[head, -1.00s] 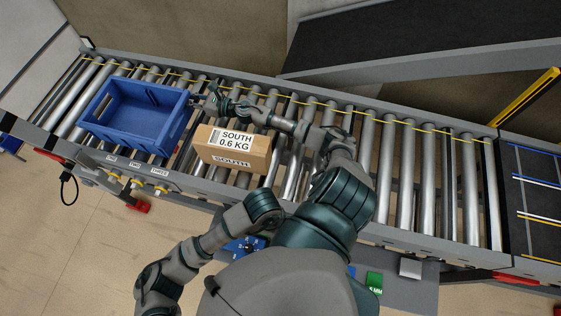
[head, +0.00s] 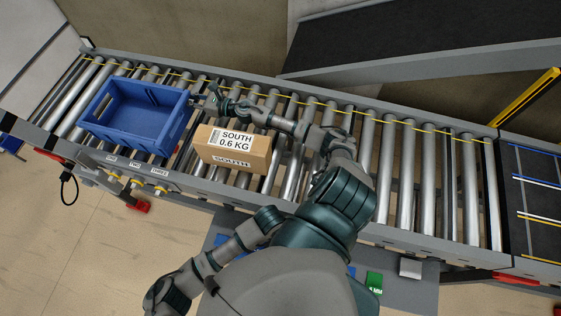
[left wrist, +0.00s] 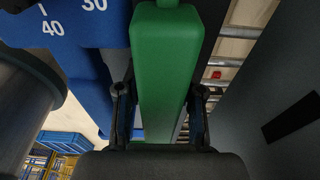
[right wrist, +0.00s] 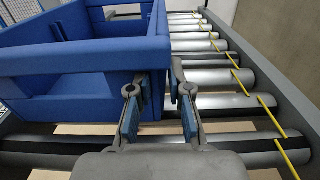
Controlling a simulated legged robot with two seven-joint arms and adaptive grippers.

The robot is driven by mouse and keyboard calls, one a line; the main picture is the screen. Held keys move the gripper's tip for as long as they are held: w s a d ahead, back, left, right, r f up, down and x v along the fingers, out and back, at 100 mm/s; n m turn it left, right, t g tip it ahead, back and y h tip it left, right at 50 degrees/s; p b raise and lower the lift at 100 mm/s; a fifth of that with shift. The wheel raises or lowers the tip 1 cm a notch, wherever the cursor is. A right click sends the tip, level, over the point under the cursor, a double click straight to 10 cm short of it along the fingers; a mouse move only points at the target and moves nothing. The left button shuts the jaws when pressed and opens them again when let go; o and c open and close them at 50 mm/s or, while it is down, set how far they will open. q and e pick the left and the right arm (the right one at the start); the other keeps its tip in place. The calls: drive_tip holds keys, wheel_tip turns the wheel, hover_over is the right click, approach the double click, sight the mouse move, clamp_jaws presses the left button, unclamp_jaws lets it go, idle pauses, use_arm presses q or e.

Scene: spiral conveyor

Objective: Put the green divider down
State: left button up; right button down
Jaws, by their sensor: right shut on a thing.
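The green divider (left wrist: 165,70) is a long bar running up the middle of the left wrist view, between the two fingers of my left gripper (left wrist: 162,112). The fingers stand apart on either side of it, with narrow gaps showing; what its lower end rests on is hidden. In the head view the left gripper is hidden under my own body. My right gripper (head: 214,98) is at the right end of the blue crate (head: 135,122). In the right wrist view, the right gripper (right wrist: 160,105) is shut on the crate's wall (right wrist: 155,60).
A cardboard box (head: 232,150) marked SOUTH 0.6 KG lies on the roller conveyor (head: 420,180), right of the crate. A blue part with white numbers (left wrist: 75,25) stands beside the divider. A green block (head: 374,282) is at the lower right. Rollers further right are bare.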

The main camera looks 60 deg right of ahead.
use_arm(q)
clamp_jaws()
wheel_tip(320, 180, up, 10)
drive_tip(key=shift+r, duration=0.1)
idle(0.5)
idle(0.5)
